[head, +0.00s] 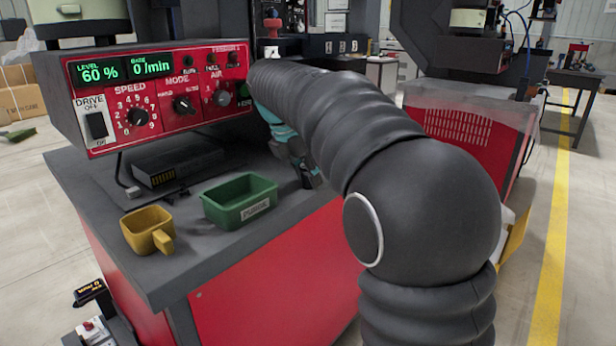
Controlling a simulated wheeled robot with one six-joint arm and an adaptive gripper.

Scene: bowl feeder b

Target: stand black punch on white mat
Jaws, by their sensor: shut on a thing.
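My gripper (306,178), with teal and grey parts, points down over the grey bench top, left of my black-sleeved arm. It is shut on a dark thing (303,170) that shows only as a small sliver between the fingers. This fits the black punch, but its shape and tilt are too small and covered to tell. I cannot tell whether it touches the bench. I do not see the white mat; my arm hides the bench to the right of the gripper.
A green labelled bin (240,212) and a yellow scoop (148,230) stand on the grey bench top (190,262), left of my gripper. A red control box (160,95) stands behind them. Small dark parts lie near a black slotted block (178,162). Bare bench lies between bin and gripper.

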